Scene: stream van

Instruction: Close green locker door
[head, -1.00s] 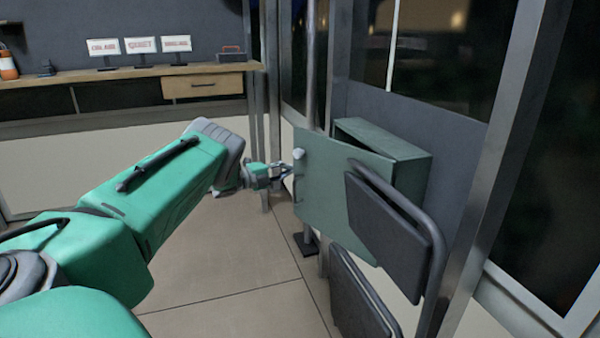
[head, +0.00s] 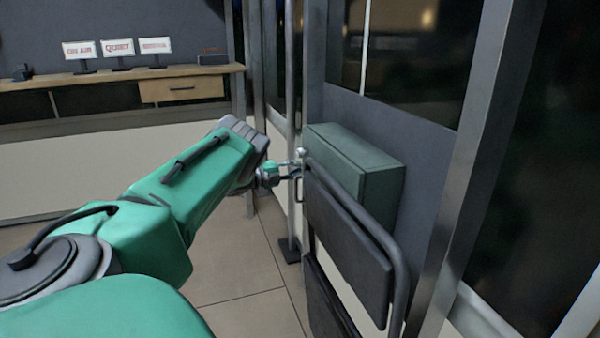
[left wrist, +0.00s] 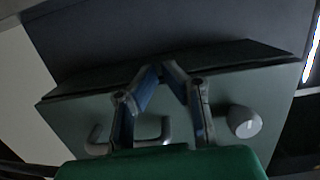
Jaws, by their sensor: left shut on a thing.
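The green locker (head: 385,195) is a box on the dark wall panel in the head view. Its green door (head: 335,178) lies close along the locker's front; a dark strip runs along its far edge in the left wrist view (left wrist: 80,115). A grey loop handle (left wrist: 98,140) and a pale round knob (left wrist: 243,122) are on the door. My left gripper (head: 297,170) is at the door's left side, below the knob. In the left wrist view its fingers (left wrist: 167,72) converge over the door beside the handle. The exact contact is unclear. My right gripper is out of view.
A dark folding seat with a tubular frame (head: 345,235) stands in front of the locker and hides its lower part. A vertical pole (head: 291,100) rises behind my gripper. A wooden desk (head: 110,80) with signs is at the back left. The floor between is clear.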

